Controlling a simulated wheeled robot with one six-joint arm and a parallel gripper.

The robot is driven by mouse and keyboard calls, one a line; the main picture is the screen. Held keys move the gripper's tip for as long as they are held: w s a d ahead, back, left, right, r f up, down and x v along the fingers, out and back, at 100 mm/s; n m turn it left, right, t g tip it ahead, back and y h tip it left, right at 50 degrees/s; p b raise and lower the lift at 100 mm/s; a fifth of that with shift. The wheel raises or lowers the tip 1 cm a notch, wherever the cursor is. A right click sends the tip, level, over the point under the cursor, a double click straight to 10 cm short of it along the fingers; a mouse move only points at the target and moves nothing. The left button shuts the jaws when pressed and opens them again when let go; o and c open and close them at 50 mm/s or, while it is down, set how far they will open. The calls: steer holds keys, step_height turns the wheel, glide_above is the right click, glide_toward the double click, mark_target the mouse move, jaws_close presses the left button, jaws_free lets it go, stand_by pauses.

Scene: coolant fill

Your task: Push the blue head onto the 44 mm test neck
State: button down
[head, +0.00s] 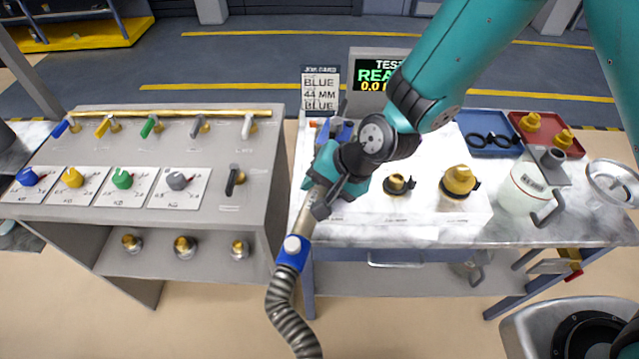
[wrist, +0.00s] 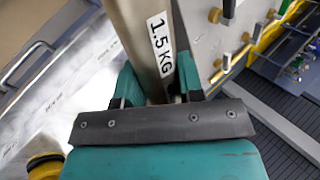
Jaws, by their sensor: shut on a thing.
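My gripper (head: 332,190) is shut on a grey tube that carries a blue collar (head: 291,252), which I take to be the blue head. The tube leans, with a ribbed hose (head: 291,318) hanging from its lower end in front of the bench. In the wrist view the tube (wrist: 139,30) stands between the fingers (wrist: 158,92), labelled 1.5 KG. A small brass neck (head: 397,182) and a larger yellow neck (head: 460,179) stand on a white plate right of my gripper, apart from the tube. I cannot read their sizes. My gripper hides part of the plate; blue parts (head: 335,129) show behind it.
The job card (head: 320,90) reads BLUE, 44 MM, BLUE. A test display (head: 378,75) stands beside it. A grey cabinet (head: 180,140) with coloured levers and dials is at left. A white jug (head: 525,188), blue tray (head: 488,130) and red tray (head: 545,128) occupy the bench's right.

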steer(key=shift+f+b, duration=0.4)
steer(key=shift+f, duration=0.15)
steer(key=c, duration=0.7)
jaws_free()
steer(key=shift+o, duration=0.2)
steer(key=shift+f, duration=0.15)
steer(key=b+v, duration=0.2)
steer(key=v, duration=1.5)
steer(key=shift+r+b, duration=0.3)
steer(key=shift+r, duration=0.05)
steer(key=s+d+r+n+g+h+b, duration=0.2)
steer(key=s+d+n, duration=0.3)
steer(key=s+n, duration=0.5)
steer(key=s+r, duration=0.1)
steer(key=s, duration=0.1)
steer(key=shift+s+d+r+n, duration=0.2)
steer(key=shift+s+d+n, duration=0.1)
steer(key=shift+s, duration=0.1)
